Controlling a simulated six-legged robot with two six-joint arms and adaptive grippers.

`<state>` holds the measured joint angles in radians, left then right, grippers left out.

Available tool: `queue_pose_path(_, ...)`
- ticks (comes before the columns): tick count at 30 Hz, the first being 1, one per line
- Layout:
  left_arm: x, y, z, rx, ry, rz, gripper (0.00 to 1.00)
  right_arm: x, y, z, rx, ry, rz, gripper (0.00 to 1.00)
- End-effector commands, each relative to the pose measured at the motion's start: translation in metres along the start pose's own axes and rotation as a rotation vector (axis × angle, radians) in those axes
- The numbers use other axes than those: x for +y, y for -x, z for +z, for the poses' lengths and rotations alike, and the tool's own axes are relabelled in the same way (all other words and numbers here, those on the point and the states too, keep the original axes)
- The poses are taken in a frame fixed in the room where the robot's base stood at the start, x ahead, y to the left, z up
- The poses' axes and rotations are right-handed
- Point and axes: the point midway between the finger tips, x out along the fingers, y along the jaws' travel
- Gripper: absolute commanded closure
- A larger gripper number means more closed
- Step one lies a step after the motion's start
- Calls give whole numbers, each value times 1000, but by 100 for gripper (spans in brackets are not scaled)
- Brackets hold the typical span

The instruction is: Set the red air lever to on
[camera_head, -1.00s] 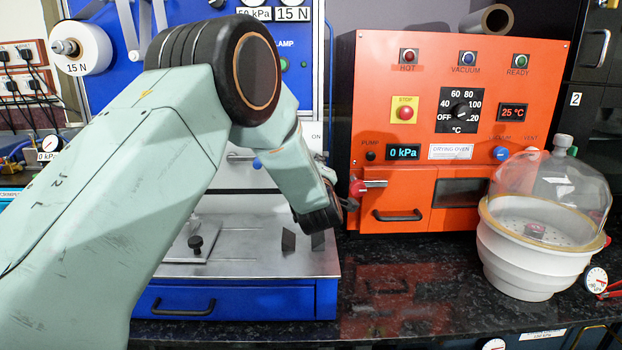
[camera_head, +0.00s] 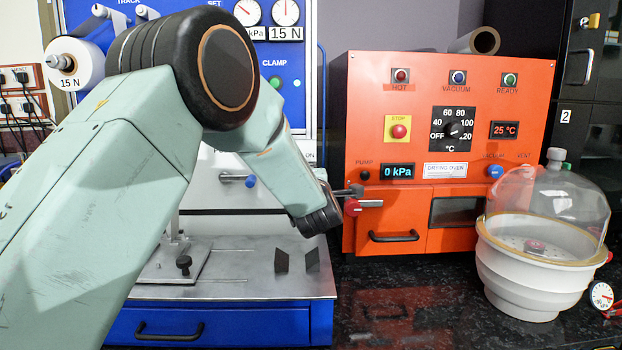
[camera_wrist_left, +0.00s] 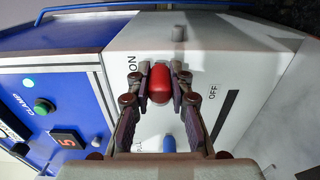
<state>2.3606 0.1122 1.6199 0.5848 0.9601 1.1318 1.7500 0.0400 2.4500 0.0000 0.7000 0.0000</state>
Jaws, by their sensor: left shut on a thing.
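The red air lever's knob (camera_wrist_left: 160,84) shows in the left wrist view, in front of a white panel (camera_wrist_left: 200,55). My left gripper (camera_wrist_left: 161,76) is shut on it, one finger on each side. The panel's lettering runs sideways: ON is at the picture's left and OFF at its right, and the knob sits between them, nearer to ON. The ON label (camera_head: 309,155) shows just past the forearm. My right gripper is in neither view.
A blue-tipped lever (camera_head: 251,182) is beside my forearm, on the same panel. The dark bench (camera_head: 400,310) before the oven is mostly clear.

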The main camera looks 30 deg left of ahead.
Motion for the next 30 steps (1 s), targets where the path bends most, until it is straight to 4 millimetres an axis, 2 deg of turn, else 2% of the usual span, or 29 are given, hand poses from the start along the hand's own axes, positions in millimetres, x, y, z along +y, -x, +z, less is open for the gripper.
queue_pose_path(11,4,-1,0,2,7,8,100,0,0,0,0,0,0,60)
queue_pose_path(12,4,-1,0,2,6,8,77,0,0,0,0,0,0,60)
queue_pose_path(19,3,-1,0,1,4,5,57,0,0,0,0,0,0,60)
queue_pose_path(30,1,3,0,-1,2,1,57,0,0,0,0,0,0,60)
